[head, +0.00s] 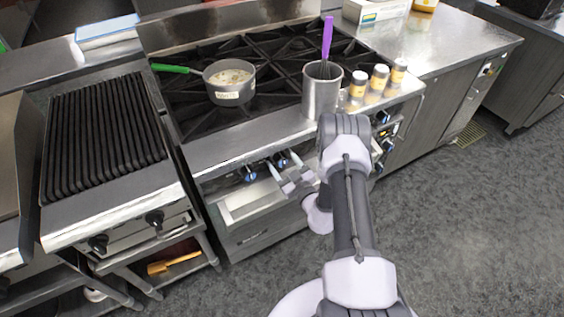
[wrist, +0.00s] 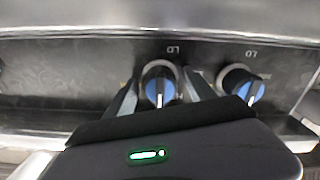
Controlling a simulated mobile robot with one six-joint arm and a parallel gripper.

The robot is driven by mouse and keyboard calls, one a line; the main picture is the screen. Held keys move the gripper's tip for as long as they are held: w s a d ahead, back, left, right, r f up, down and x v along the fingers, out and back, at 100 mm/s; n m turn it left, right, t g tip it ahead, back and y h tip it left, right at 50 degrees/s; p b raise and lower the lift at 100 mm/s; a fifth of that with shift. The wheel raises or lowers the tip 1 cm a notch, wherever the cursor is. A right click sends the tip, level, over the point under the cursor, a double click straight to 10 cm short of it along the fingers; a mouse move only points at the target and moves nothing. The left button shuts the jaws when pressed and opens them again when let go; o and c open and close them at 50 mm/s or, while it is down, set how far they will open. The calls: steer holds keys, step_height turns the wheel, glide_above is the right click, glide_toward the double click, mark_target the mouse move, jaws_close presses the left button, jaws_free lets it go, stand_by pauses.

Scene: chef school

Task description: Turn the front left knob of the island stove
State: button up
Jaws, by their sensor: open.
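The island stove (head: 265,122) has a steel front with blue-and-black knobs below its front edge. In the head view the leftmost knob (head: 250,174) is clear of my gripper (head: 281,166). My gripper is open, with its fingers pointing at the stove front around the second knob from the left (head: 281,160). In the wrist view one blue-faced knob (wrist: 159,88) sits between the two open fingers, and a second knob (wrist: 243,86) lies to the right, outside them. Whether the fingers touch the knob I cannot tell. My arm hides part of the stove front.
A pot with a green handle (head: 229,84) and a steel container with a purple-handled whisk (head: 321,92) stand on the stove. Several spice jars (head: 358,88) stand near its front edge. A ribbed grill (head: 102,137) is at left. The floor (head: 470,220) at right is clear.

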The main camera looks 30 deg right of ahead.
steer(key=c, duration=1.4)
steer(key=shift+o, duration=0.2)
